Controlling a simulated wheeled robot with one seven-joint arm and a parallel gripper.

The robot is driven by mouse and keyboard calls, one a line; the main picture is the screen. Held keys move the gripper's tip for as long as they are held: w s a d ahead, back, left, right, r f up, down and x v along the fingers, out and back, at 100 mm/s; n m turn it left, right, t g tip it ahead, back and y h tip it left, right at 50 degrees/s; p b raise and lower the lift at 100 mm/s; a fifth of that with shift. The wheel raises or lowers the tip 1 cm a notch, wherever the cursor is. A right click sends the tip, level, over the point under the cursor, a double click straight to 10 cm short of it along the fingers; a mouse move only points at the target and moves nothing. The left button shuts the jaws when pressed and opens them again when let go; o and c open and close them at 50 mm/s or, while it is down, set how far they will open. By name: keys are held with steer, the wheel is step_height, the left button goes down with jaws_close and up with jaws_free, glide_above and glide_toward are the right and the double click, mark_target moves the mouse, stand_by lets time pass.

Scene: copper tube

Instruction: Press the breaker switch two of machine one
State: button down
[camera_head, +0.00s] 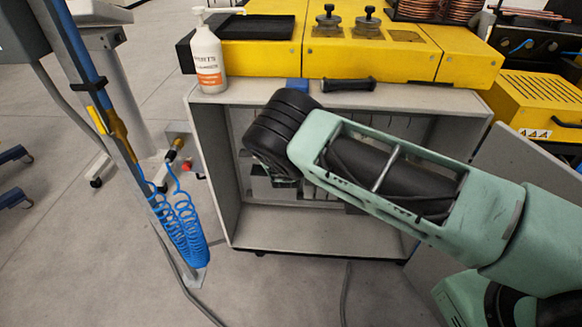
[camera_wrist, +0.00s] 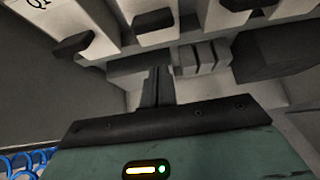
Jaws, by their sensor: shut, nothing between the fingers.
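The open grey cabinet (camera_head: 215,165) of the machine holds the breakers; my wrist reaches into it and hides much of the inside. In the wrist view, a row of white breakers with dark switch levers runs along the top: a left lever (camera_wrist: 74,45), a middle lever (camera_wrist: 154,20) and a right lever (camera_wrist: 238,5). A partly cut-off label, perhaps "Q1", shows at the top left. I cannot tell for certain which lever is switch two. My gripper (camera_wrist: 157,78) is shut and empty. Its fingertips appear below the middle lever; contact is not clear.
Dark and grey blocks (camera_wrist: 270,55) sit right of the fingers. The cabinet side walls are close around my wrist. A blue coiled hose (camera_head: 180,235) hangs on a post at left.

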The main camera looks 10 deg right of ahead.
steer(key=v, duration=0.5)
steer(key=shift+w+d+r+b, duration=0.1)
steer(key=shift+r+b, duration=0.15)
steer(key=shift+b, duration=0.1)
steer(key=s+r+m+g, duration=0.5)
steer(key=s+r+m, duration=1)
steer(key=r, duration=0.3)
steer(key=s+r+m+g+y, duration=0.1)
steer(key=s+r+m, duration=0.2)
steer(key=s, duration=0.6)
steer(key=s+a+r+m+g+y, duration=0.1)
steer(key=s+r, duration=0.4)
steer(key=s, duration=0.5)
steer(key=s+a+r+m+g+y, duration=0.1)
steer(key=s+r+m+g+y, duration=0.1)
steer(key=s, duration=0.8)
step_height(320, 180, up, 2)
steer(key=m+g, duration=0.1)
steer(key=m, duration=0.2)
steer(key=shift+s+m, duration=0.25)
steer(key=shift+m, duration=0.05)
